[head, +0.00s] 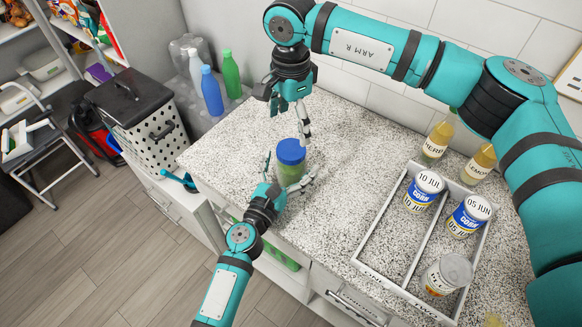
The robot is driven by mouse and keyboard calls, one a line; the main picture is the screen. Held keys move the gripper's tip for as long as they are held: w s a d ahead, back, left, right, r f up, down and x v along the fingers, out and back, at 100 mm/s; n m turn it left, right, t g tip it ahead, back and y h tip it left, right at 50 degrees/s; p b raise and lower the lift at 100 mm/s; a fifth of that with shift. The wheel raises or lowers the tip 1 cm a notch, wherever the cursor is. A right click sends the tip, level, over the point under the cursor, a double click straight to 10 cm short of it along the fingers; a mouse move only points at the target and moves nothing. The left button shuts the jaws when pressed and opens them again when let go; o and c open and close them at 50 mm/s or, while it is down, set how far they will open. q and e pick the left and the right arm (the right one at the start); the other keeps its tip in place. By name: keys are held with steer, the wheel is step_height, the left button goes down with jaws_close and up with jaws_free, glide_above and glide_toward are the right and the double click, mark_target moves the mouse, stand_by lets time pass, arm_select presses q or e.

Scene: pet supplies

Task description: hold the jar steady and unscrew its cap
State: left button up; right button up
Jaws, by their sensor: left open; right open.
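A jar (289,175) with greenish contents and a blue cap (291,152) stands upright near the left part of the speckled countertop. My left gripper (289,174) comes from below with its open fingers on either side of the jar's body; I cannot tell whether they touch it. My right gripper (289,124) points down from above, just behind and over the blue cap. It is open, and its fingers look clear of the cap. The cap sits on the jar.
A white divided tray (408,262) with several cans stands on the right of the countertop (345,150). Two bottles labelled with dark text (437,138) stand behind it. Coloured bottles (211,90) and a lidded bin (137,112) are at the left. The counter between jar and tray is clear.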

arm_select(q)
steer(key=shift+w+d, duration=0.3)
steer(key=shift+w, duration=0.2)
